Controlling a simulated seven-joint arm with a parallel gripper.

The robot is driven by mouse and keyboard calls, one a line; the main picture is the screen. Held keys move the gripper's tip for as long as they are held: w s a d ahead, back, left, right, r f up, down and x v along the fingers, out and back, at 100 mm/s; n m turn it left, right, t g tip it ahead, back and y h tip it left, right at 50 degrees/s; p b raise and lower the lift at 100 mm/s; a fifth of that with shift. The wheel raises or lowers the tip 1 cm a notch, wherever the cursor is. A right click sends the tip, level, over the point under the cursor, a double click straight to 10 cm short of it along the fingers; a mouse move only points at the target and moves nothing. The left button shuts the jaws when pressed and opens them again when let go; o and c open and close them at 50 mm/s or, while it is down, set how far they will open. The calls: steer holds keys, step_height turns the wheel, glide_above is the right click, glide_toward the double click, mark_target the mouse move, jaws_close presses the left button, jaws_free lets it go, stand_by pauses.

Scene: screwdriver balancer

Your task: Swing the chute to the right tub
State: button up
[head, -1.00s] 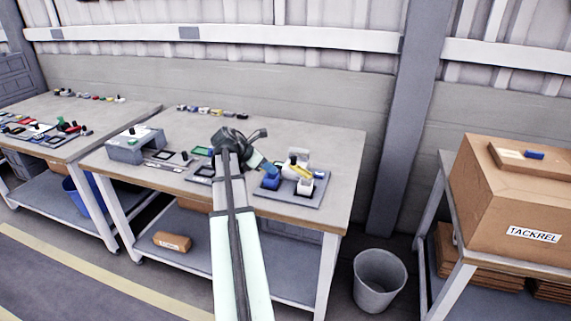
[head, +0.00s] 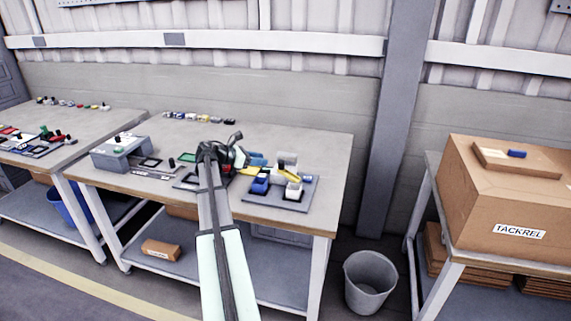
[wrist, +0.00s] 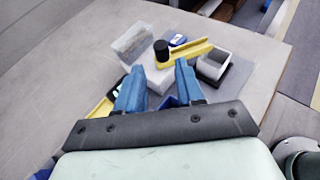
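My gripper (wrist: 158,86) is open, its two blue fingers apart with nothing visible between their tips. In the head view my gripper (head: 258,161) is just left of the chute stand. The yellow chute (wrist: 192,53) has a black knob (wrist: 161,49) at its near-left end, above a white block (wrist: 157,77). The chute (head: 291,175) slants down right in the head view, toward the white tub (head: 294,191). The white tub (wrist: 214,66) is right of the fingers in the wrist view. The blue tub (head: 260,184) is on the left; the fingers mostly hide it in the wrist view.
A yellow piece (head: 249,171) lies left of the blue tub. All this is on or by a grey board (head: 275,204) near the bench's right end. Bare tabletop (head: 325,160) lies right and behind.

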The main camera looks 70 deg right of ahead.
mark_target(281, 162)
steer(key=x, duration=1.2)
steer(key=shift+s+d+f, duration=0.15)
steer(key=shift+c, duration=0.2)
jaws_close()
